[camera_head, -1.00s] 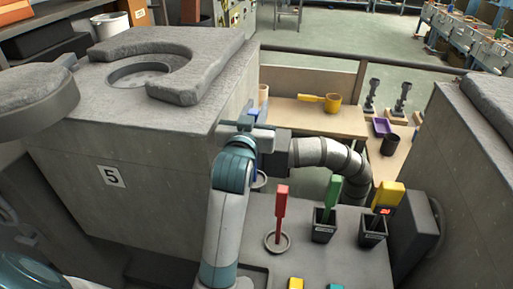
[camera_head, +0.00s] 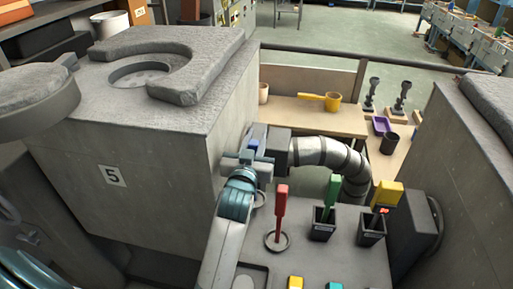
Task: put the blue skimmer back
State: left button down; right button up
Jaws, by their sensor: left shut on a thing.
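My left gripper (camera_head: 247,162) is shut on the blue skimmer, whose blue handle (camera_head: 254,143) shows just above the jaws. The gripper is beside the near right side of the big grey block, left of the dark end of the grey hose. The lower part of the skimmer is mostly hidden by my gripper and wrist. A small round rim (camera_head: 260,198) shows partly behind my wrist; I cannot tell whether it is a holder or the skimmer's head. My right gripper is not in view.
A red-handled tool (camera_head: 281,207) stands in a round dish, with green (camera_head: 332,195) and yellow (camera_head: 386,197) ones in dark square holders to its right. The grey hose (camera_head: 330,155) arches behind. The grey block marked 5 (camera_head: 140,165) fills the left.

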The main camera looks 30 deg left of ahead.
pick_arm(q)
jog(key=shift+f, duration=1.75)
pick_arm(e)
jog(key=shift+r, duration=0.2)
pick_arm(q)
jog(key=shift+f, duration=0.1)
jog(key=c, duration=1.5)
grip_release()
jog(key=shift+c, duration=0.2)
jog(key=shift+s, duration=0.1)
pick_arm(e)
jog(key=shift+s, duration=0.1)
